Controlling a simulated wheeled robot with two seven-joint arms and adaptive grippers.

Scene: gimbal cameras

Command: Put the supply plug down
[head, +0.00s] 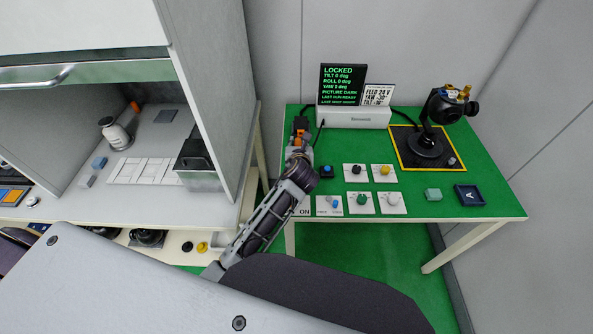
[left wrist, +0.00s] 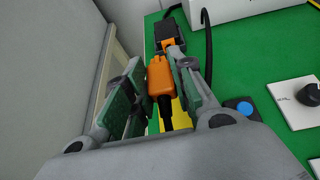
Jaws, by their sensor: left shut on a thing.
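The orange supply plug (left wrist: 160,76) is between the green-padded fingers of my left gripper (left wrist: 158,92), which is shut on it; its black cable runs back toward the wrist. In the head view my left gripper (head: 299,143) is at the left edge of the green table (head: 420,180), with a bit of orange showing at its tip. Just past the plug in the left wrist view is a black socket block (left wrist: 168,27) with an orange face. I cannot tell whether plug and block touch. A yellow patch (left wrist: 178,116) shows below the plug. My right gripper is not in view.
A white box with a green-text screen (head: 342,85) stands at the back. A blue button (head: 326,170) and several knob plates (head: 362,203) are right of my gripper. A camera on a gimbal (head: 430,140) stands at right. A grey cabinet (head: 215,100) is close on the left.

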